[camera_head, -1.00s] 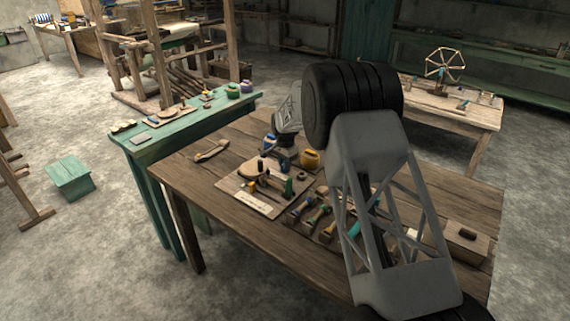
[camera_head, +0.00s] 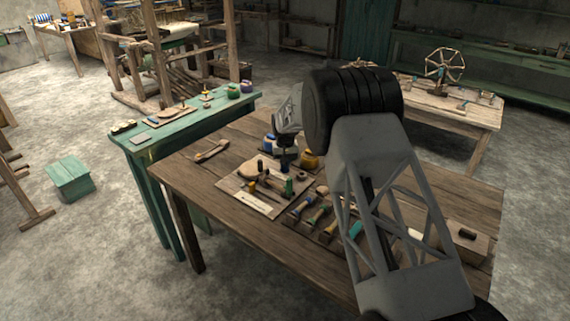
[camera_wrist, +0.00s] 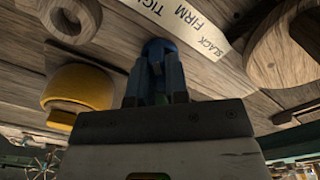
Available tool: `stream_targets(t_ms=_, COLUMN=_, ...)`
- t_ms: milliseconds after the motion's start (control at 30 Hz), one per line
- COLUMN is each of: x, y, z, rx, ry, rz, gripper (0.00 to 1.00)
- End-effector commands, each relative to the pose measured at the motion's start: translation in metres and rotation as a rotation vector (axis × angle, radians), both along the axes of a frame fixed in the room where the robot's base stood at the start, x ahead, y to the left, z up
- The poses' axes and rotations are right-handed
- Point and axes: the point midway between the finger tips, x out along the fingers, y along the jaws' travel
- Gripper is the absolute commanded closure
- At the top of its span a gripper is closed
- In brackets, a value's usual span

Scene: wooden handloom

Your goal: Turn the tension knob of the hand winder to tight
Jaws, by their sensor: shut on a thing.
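My gripper (camera_wrist: 158,88) is shut on the round blue knob (camera_wrist: 158,46) in the wrist view; its fingers hide most of the knob. A pale label strip (camera_wrist: 196,27) beside the knob reads SLACK, FIRM and a cut-off word starting TIG, upside down. No pointer on the knob is visible, so its setting cannot be told. In the head view my gripper (camera_head: 286,165) points down over the board (camera_head: 232,187) on the wooden table. The knob cannot be made out clearly there.
A yellow round thing (camera_wrist: 78,88) stands left of my fingers in the wrist view. In the head view, several coloured-handled tools (camera_head: 318,217) lie right of the board. The table's left front is clear.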

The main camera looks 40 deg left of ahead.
Motion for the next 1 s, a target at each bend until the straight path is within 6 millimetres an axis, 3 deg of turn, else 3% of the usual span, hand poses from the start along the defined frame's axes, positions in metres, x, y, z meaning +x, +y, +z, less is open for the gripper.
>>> stream_targets(t_ms=300, x=0.0015, y=0.0003, z=0.0012, rx=0.003, ry=-0.003, rz=0.105, gripper=1.0)
stream_targets(t_ms=700, x=0.0016, y=0.0006, z=0.0015, rx=0.004, ry=-0.003, rz=0.113, gripper=1.0)
stream_targets(t_ms=733, x=0.0016, y=0.0006, z=0.0016, rx=0.004, ry=-0.003, rz=0.113, gripper=0.84)
stream_targets(t_ms=867, x=0.0011, y=0.0004, z=0.0013, rx=0.003, ry=-0.003, rz=0.113, gripper=0.64)
stream_targets(t_ms=900, x=0.001, y=0.0004, z=0.0011, rx=0.002, ry=-0.002, rz=0.113, gripper=0.6)
stream_targets(t_ms=1000, x=0.0007, y=0.0004, z=0.0008, rx=0.002, ry=-0.002, rz=0.113, gripper=0.6)
